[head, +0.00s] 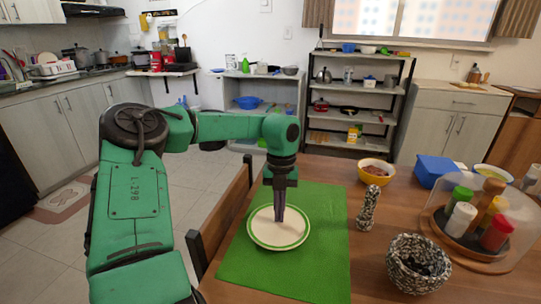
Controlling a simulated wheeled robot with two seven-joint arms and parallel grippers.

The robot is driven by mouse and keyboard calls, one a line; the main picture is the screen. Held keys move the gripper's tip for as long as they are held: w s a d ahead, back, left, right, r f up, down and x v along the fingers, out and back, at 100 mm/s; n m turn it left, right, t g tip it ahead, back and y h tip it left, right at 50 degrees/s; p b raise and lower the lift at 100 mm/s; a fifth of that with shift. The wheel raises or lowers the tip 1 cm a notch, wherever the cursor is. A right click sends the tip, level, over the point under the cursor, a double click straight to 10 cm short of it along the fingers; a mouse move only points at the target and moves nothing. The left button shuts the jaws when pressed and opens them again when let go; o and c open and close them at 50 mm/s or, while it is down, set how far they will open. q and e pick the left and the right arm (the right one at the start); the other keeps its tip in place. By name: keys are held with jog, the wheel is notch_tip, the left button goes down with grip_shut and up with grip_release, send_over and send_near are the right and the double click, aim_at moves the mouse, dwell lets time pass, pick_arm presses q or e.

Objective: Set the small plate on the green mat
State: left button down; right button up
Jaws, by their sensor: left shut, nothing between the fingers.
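The small plate (264,230) is cream with a green ring near its rim. It lies flat on the green mat (310,265), toward the mat's left side. The mat lies on the wooden table near its left edge. My left gripper (279,216) points down over the plate, its fingers together with nothing between them. Its tips overlap the plate in the picture; I cannot tell if they touch it. My right gripper is not in view.
Right of the mat stand a speckled grinder (367,208), an orange bowl (376,172) and a speckled pot (417,264). Spice dispensers sit under a clear cover (487,225) at the right. A blue box (437,171) is behind. A chair (222,215) stands at the table's left edge.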

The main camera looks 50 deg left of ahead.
pick_arm(q)
jog(key=shift+s+a+f, duration=0.1)
jog(key=shift+f, duration=0.2)
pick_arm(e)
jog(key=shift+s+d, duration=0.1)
